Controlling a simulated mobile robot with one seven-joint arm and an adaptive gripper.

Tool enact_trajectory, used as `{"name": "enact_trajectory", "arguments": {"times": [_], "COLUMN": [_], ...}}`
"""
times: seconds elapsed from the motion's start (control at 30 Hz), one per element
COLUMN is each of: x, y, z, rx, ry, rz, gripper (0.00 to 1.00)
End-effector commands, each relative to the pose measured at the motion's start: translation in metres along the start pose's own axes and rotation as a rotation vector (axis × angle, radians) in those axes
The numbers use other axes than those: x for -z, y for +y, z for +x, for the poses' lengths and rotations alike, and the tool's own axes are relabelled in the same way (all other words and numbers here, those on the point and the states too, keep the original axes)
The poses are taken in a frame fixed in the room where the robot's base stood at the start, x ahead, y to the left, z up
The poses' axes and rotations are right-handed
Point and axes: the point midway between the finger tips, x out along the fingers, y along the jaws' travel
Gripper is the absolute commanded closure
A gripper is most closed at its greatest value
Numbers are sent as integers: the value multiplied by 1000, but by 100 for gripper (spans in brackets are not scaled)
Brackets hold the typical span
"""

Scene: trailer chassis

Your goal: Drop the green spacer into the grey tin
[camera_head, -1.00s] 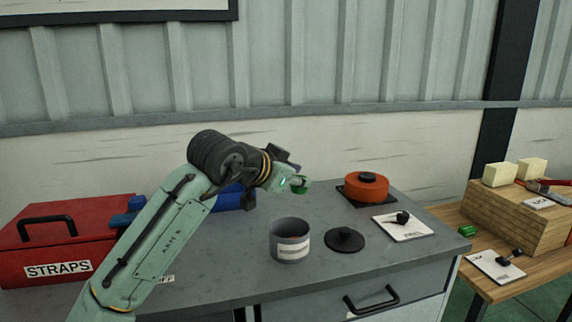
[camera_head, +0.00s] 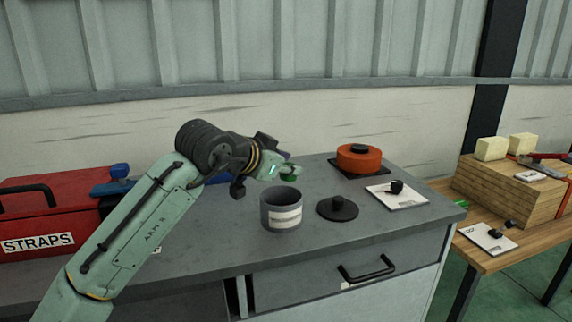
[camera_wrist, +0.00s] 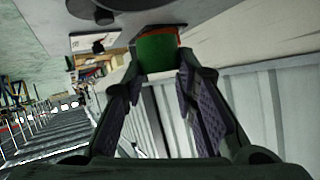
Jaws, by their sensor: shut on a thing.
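The grey tin (camera_head: 281,222) stands open on the grey bench top, with a pale label on its front. My gripper (camera_head: 287,172) is above and behind the tin in the head view, apart from it. In the wrist view my gripper (camera_wrist: 157,75) is shut on the green spacer (camera_wrist: 157,54), which sits between the fingertips. The spacer also shows as a small green piece (camera_head: 289,178) at the fingertips in the head view. The inside of the tin is mostly hidden by its wall.
A black round lid (camera_head: 337,208) lies right of the tin. An orange round container (camera_head: 359,158) and a white card (camera_head: 396,195) with a black knob are farther right. A red STRAPS box (camera_head: 50,225) is at left. A wooden table (camera_head: 515,245) stands at right.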

Motion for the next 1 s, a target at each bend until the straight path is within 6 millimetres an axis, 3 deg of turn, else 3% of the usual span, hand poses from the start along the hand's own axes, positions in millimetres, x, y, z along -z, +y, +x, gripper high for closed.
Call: {"name": "enact_trajectory", "arguments": {"times": [0.1,0.13,0.43,0.77,1.0], "x": [1,1,0,0,0], "y": [0,0,0,0,-1], "z": [0,0,0,-1,-31], "rx": [1,1,0,0,2], "ry": [1,1,0,-1,2], "rz": [0,0,0,0,-1], "gripper": [100,72,52,50,50]}}
